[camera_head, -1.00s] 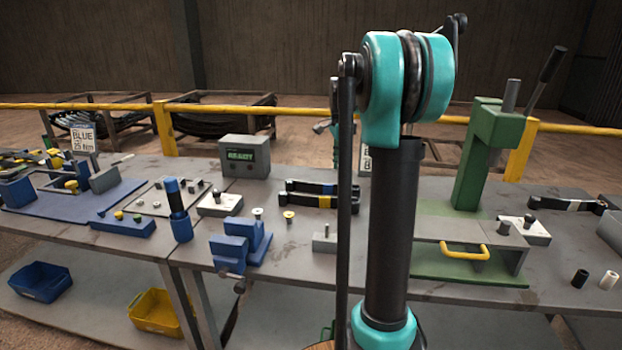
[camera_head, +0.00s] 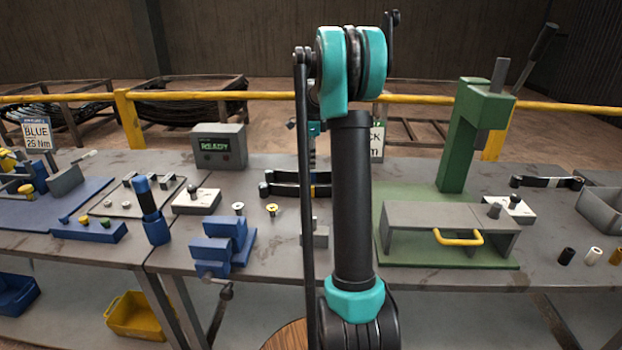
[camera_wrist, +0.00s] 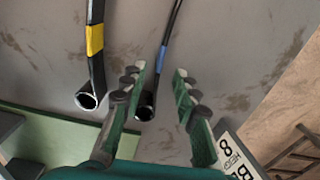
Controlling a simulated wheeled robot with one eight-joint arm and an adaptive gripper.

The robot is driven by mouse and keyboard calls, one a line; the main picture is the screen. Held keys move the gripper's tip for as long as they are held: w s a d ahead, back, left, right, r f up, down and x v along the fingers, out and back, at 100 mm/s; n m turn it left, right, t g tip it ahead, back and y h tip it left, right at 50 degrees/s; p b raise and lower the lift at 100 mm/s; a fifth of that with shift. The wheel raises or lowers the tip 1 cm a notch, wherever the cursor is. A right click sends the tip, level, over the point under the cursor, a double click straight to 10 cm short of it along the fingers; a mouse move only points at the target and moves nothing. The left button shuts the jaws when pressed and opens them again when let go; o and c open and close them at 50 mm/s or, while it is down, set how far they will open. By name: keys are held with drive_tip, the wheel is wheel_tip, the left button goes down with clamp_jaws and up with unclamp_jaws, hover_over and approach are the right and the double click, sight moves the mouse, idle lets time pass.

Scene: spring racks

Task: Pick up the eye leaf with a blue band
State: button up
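The blue-banded eye leaf (camera_wrist: 162,60) is a dark bar ending in a rolled eye, with a blue band, in the wrist view. Its eye end lies between the green fingers of my gripper (camera_wrist: 158,72), which is open. Contact with the fingers cannot be told. A yellow-banded leaf (camera_wrist: 95,65) lies to its left, outside the fingers. In the head view the two leaves lie side by side, the farther (camera_head: 288,177) and the nearer (camera_head: 285,190), partly hidden by my arm. My gripper is mostly hidden there behind my arm.
A green press (camera_head: 462,140) stands on the right, with another banded leaf (camera_head: 546,182) beyond it. A grey READY box (camera_head: 219,147) stands behind and left of the leaves. A blue vise (camera_head: 222,247) is nearer. A sign (camera_wrist: 238,155) is close to my right finger.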

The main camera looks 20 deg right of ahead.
sight(311, 173)
drive_tip(key=shift+a+f, duration=0.15)
drive_tip(key=shift+f, duration=3)
clamp_jaws()
